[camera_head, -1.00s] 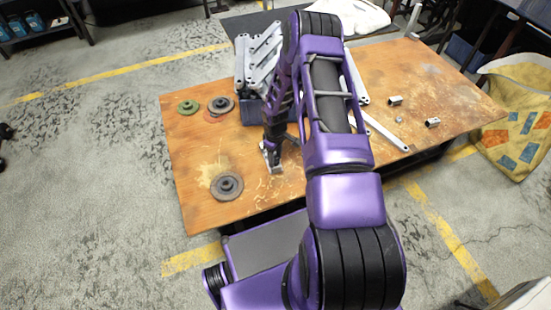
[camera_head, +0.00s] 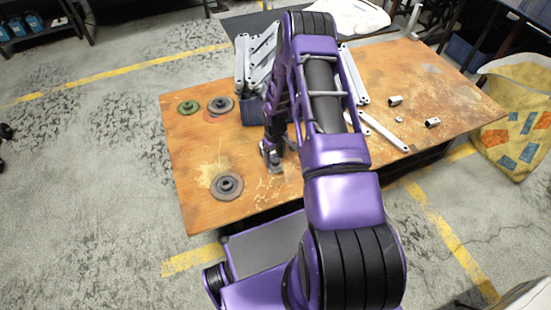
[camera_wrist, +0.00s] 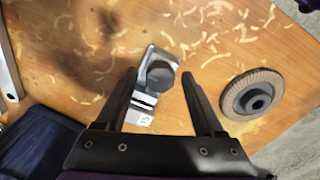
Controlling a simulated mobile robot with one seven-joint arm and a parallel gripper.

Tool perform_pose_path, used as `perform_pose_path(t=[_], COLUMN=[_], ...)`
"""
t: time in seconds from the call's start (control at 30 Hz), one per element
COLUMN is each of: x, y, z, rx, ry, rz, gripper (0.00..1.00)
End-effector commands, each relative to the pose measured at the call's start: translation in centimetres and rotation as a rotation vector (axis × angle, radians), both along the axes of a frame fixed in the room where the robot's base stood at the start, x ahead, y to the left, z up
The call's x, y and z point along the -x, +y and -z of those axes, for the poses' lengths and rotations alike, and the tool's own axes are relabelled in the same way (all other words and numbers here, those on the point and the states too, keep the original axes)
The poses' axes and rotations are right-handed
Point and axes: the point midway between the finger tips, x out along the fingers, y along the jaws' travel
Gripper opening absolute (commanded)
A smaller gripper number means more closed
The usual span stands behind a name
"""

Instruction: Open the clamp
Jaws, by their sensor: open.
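The clamp (camera_wrist: 153,82) lies on the wooden table in the wrist view. It is a small silver metal piece with a round dark knob (camera_wrist: 159,76) on top and a white label at its near end. My gripper (camera_wrist: 160,75) is open, with one dark finger to the left of the clamp and the other to the right. I cannot tell whether either finger touches it. In the head view my gripper (camera_head: 272,158) is over the front part of the table, and it mostly hides the clamp.
A grey disc (camera_head: 227,186) lies left of my gripper on the table (camera_head: 190,150); it also shows in the wrist view (camera_wrist: 252,95). Grey brackets (camera_head: 258,60) stand in a blue bin (camera_head: 252,110) behind. A green disc (camera_head: 188,107) lies at the back left. Metal bars and tubes lie right.

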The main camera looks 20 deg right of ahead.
Motion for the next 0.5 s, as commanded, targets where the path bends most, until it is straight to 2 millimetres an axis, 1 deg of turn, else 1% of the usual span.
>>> perform_pose_path(t=[0.5], x=[-0.01], y=[0.03], z=[-0.01], rx=[0.001], ry=[0.0], rz=[0.819], gripper=[0.7])
